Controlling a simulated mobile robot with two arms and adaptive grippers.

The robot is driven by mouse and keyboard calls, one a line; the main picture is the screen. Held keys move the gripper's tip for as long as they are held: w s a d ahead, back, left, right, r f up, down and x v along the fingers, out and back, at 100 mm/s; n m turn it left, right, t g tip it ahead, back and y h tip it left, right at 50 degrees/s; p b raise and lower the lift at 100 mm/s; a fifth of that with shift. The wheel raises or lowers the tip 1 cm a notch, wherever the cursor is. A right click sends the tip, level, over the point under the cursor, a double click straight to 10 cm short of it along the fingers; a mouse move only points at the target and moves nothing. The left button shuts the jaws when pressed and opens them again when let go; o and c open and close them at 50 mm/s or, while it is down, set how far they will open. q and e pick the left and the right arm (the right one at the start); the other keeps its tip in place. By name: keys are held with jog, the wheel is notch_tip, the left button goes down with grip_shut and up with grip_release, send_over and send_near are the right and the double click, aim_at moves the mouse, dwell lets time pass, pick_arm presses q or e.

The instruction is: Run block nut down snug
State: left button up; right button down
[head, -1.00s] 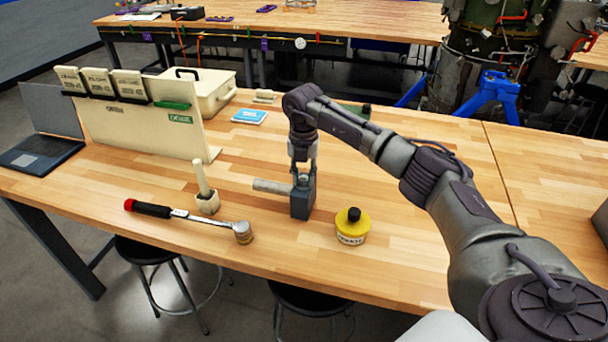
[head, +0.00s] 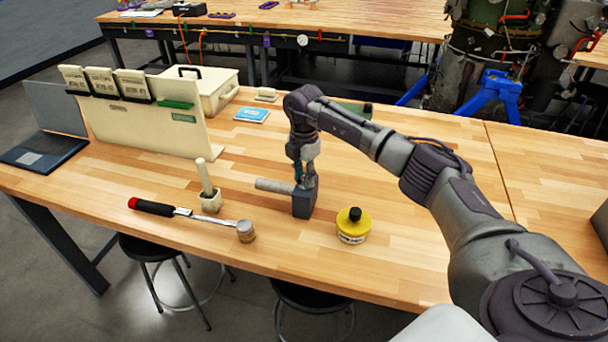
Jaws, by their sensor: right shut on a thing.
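A dark grey block (head: 303,203) stands upright on the wooden table, with a light grey cylinder (head: 272,186) sticking out of its upper left side. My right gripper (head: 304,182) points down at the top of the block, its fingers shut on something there. I take this to be the block nut, but the fingers hide it and it is too small to make out. My left gripper is not in view.
A torque wrench (head: 185,212) with a red-ended handle lies left of the block. A white brush pot (head: 210,201) stands behind it. A yellow-lidded tub (head: 353,226) stands right of the block. A cream panel (head: 150,125) and box (head: 205,90) stand back left.

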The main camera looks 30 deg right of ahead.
jog(key=shift+r, duration=0.1)
dwell(0.4)
jog(key=c, duration=0.9)
grip_release()
notch_tip(320, 180, up, 12)
